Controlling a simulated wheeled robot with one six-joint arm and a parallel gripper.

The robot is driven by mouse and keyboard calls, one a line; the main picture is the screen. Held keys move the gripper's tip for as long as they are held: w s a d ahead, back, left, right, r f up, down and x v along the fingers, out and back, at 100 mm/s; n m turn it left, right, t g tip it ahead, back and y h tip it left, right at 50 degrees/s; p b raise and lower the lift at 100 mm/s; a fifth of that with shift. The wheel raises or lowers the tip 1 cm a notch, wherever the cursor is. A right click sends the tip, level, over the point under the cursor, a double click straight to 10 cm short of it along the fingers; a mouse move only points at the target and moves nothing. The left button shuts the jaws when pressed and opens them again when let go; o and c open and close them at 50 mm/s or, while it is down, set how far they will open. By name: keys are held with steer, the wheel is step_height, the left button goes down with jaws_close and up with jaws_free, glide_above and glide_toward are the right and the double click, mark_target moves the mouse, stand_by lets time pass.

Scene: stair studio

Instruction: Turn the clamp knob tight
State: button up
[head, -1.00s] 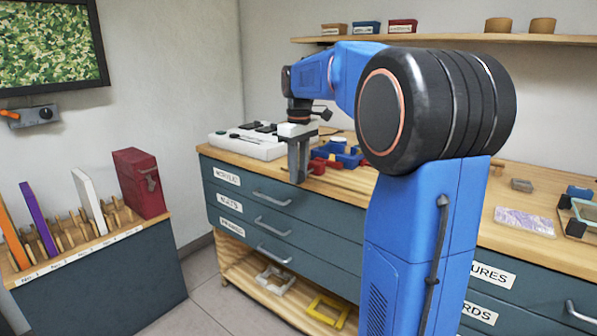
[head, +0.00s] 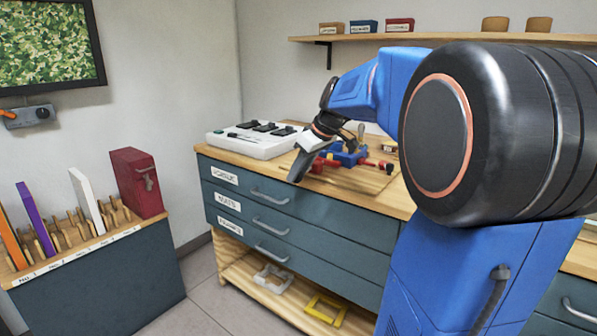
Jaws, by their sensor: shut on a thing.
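My wrist hides part of the clamp's back.
A white panel with dark switches (head: 256,140) lies left of the clamp. The wooden bench (head: 235,160) has drawers below. A rack with upright panels and a red case (head: 137,183) stands at left. A wall shelf (head: 420,38) runs above. My own arm covers the right side.

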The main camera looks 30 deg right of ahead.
steer(key=shift+s+a+f, duration=0.1)
steer(key=shift+a+f, duration=0.05)
steer(key=o, duration=0.7)
steer(key=shift+a, duration=0.1)
steer(key=shift+o, duration=0.2)
steer(key=shift+d+r, duration=0.25)
steer(key=shift+r, duration=0.1)
steer(key=v, duration=1.7)
steer(key=shift+s+f, duration=0.2)
steer(key=shift+s, duration=0.1)
